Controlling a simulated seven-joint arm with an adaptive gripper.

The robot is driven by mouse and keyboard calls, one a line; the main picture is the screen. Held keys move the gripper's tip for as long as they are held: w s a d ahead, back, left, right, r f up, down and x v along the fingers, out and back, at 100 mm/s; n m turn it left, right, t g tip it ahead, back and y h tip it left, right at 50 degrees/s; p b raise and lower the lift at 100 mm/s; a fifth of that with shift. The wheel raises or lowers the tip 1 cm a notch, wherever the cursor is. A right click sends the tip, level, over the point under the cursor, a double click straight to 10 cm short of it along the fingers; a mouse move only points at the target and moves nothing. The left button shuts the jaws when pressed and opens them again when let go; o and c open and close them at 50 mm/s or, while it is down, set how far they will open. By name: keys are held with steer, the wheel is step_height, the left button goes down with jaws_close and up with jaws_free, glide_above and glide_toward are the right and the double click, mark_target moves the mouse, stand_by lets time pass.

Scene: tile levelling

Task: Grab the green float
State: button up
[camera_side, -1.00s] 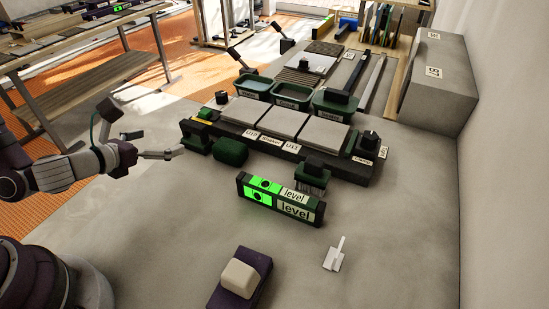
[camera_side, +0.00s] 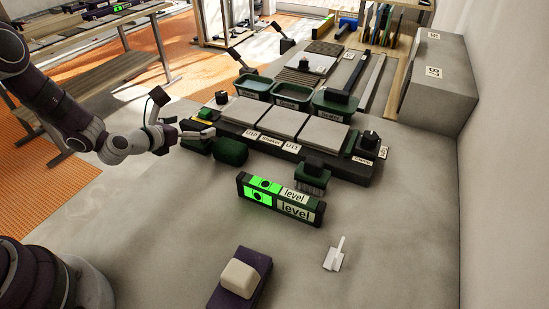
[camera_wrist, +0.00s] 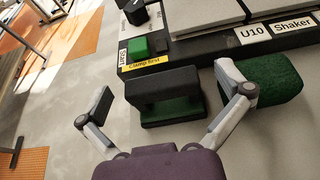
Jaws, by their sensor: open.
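The green float, with a black bar handle over a green base, is at the centre of the wrist view (camera_wrist: 168,98). In the side view it (camera_side: 197,146) stands at the left end of the tile rig, partly behind my gripper. My gripper (camera_wrist: 168,94) is open and empty, with one finger on each side of the float in the wrist view. The right finger overlaps the left edge of a green fuzzy block. In the side view my gripper (camera_side: 184,138) is just above and left of the float. Contact cannot be told.
The green fuzzy block (camera_side: 231,151) lies right beside the float. The dark tile rig (camera_wrist: 195,50) with a green button is just behind. The floor at front left is clear.

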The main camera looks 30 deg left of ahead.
steer(key=shift+c, duration=0.4)
steer(key=c, duration=1.2)
steer(key=shift+c, duration=0.2)
